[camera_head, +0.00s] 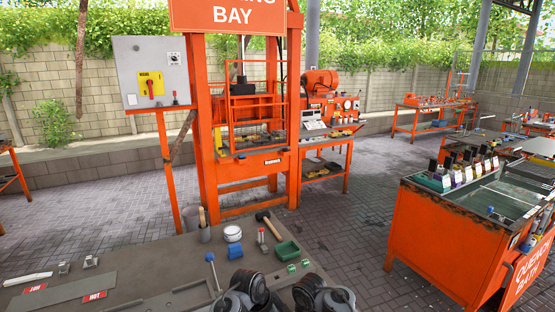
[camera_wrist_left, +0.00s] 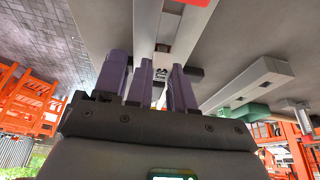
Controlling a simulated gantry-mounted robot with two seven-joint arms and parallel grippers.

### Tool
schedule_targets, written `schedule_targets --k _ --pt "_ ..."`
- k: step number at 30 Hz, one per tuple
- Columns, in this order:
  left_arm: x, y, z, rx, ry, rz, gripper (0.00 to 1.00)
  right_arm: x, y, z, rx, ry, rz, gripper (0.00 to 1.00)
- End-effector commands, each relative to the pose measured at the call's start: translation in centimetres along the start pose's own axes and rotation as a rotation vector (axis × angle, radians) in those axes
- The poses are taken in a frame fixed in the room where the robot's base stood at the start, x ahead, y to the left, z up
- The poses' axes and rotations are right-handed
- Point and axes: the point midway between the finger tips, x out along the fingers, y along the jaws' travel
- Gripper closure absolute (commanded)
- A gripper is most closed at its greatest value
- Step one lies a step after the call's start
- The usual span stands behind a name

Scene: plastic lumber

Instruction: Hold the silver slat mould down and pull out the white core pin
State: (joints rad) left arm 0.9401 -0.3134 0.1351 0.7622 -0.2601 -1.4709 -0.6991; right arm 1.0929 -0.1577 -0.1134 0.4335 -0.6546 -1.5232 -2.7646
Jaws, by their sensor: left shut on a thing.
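In the left wrist view my left gripper (camera_wrist_left: 146,82) has purple fingers closed around the near end of a long pale silver bar. I take this bar for the silver slat mould (camera_wrist_left: 145,25). It runs away from the fingers along the grey bench top, with a darker gap along its middle. I cannot make out the white core pin with certainty. In the head view only dark rounded parts of my arms show at the bottom edge. They hide the mould, and neither gripper's fingertips show there.
A grey plate (camera_head: 68,289) with red HOT labels lies left. An orange press (camera_head: 210,120) stands behind; an orange quench bath (camera_head: 440,240) stands right.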

Motion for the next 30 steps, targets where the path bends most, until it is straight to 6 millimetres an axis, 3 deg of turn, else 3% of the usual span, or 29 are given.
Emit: schedule_targets --k 30 --pt "-2.3 0.0 -1.0 0.0 0.001 0.0 1.0 0.1 0.0 0.0 0.003 0.0 0.001 1.0"
